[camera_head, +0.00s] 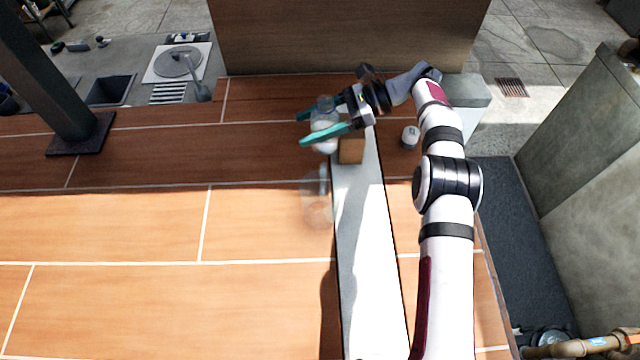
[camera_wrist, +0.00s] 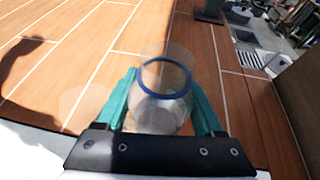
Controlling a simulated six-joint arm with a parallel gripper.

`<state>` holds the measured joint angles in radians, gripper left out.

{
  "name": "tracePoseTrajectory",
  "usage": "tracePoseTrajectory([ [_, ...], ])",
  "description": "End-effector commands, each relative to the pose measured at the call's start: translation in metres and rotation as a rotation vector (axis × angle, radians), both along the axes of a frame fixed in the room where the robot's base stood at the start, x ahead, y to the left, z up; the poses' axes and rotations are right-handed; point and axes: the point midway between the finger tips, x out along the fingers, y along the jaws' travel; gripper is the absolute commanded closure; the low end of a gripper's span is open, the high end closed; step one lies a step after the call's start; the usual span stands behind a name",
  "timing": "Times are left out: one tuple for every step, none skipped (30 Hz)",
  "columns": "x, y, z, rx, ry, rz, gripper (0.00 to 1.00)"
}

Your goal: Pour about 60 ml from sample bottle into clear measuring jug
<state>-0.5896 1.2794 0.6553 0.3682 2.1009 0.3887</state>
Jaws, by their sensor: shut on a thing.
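My gripper (camera_head: 304,130) has teal fingers shut on the clear sample bottle (camera_head: 322,113). In the wrist view, the bottle (camera_wrist: 160,104) sits between both fingers, with a dark blue ring at its mouth. I cannot tell its liquid level or whether it is slightly tilted. The clear measuring jug (camera_head: 317,208) stands nearer the camera than the bottle, beside the left edge of the pale strip. It is see-through and faint, and its contents cannot be made out. In the wrist view, a faint clear shape at the left, probably the jug (camera_wrist: 84,106), is apart from the bottle.
A brown block (camera_head: 351,151) sits on the pale strip (camera_head: 368,260) just right of the bottle. A small grey-white capped item (camera_head: 410,136) stands right of the strip. The tiled wooden surface (camera_head: 130,225) to the left is clear. A dark post (camera_head: 50,75) rises at far left.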

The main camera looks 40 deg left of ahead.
Motion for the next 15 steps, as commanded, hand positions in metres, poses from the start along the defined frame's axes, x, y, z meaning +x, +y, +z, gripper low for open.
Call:
tracePoseTrajectory([
  [0.0002,-0.0001,0.0011,0.004,-0.006,0.000,0.94],
  [-0.0001,-0.0003,0.0012,0.007,-0.009,-0.001,0.94],
  [-0.0002,-0.0006,0.0012,0.012,-0.016,0.000,0.94],
  [-0.0003,-0.0008,0.0013,0.018,-0.024,-0.001,0.94],
  [-0.0007,-0.0009,0.0015,0.023,-0.030,-0.002,0.94],
  [-0.0010,-0.0012,0.0019,0.031,-0.041,-0.002,0.94],
  [-0.0014,-0.0017,0.0018,0.038,-0.051,-0.002,0.94],
  [-0.0020,-0.0022,0.0021,0.044,-0.061,-0.002,0.94],
  [-0.0027,-0.0027,0.0022,0.056,-0.076,-0.002,0.94],
  [-0.0029,-0.0028,0.0024,0.066,-0.088,-0.002,0.94],
  [-0.0034,-0.0033,0.0026,0.075,-0.101,-0.003,0.94],
  [-0.0041,-0.0038,0.0026,0.088,-0.119,-0.002,0.94],
  [-0.0046,-0.0043,0.0029,0.098,-0.133,-0.003,0.94],
  [-0.0054,-0.0048,0.0027,0.106,-0.146,-0.002,0.94],
  [-0.0062,-0.0055,0.0028,0.125,-0.169,-0.002,0.94],
])
